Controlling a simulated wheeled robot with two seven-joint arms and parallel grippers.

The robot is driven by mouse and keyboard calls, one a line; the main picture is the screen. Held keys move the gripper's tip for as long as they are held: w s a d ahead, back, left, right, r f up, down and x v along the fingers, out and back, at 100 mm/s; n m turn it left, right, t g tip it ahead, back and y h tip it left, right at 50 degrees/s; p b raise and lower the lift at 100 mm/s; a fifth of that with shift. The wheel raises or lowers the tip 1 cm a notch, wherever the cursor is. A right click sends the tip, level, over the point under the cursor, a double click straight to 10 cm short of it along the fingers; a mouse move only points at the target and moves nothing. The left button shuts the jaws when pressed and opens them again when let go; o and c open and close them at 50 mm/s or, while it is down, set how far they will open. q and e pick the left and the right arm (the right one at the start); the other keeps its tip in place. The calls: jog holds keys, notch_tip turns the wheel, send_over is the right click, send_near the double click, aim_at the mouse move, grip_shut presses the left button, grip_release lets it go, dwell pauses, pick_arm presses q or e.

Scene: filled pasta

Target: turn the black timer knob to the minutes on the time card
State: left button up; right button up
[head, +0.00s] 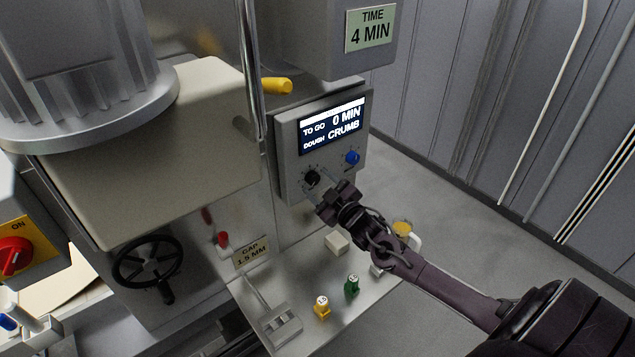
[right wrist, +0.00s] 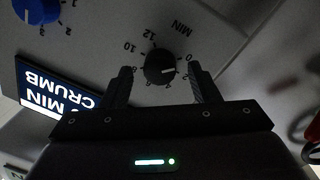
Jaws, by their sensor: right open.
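The black timer knob (head: 312,177) sits low on the grey control box, left of a blue knob (head: 352,157). In the right wrist view the timer knob (right wrist: 160,69) is ringed by minute numbers, and its white pointer line is toward the 0. My right gripper (head: 326,190) is at the panel. In the right wrist view its open fingers (right wrist: 160,76) stand on either side of the knob, with gaps. The display (head: 332,124) reads TO GO 0 MIN, DOUGH CRUMB. The time card (head: 370,27) reads TIME 4 MIN. My left gripper is not in view.
A metal shelf (head: 275,289) below holds a yellow bottle (head: 322,308), a green bottle (head: 352,287), a pale block (head: 337,243) and a mug (head: 405,233). A gap card (head: 251,252) reads 1.5 MM. A red switch (head: 12,256) and black handwheel (head: 146,263) are at left.

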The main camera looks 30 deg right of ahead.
jog(key=shift+w, duration=0.55)
jog(key=c, duration=1)
jog(key=shift+o, duration=0.2)
jog(key=shift+m, duration=0.3)
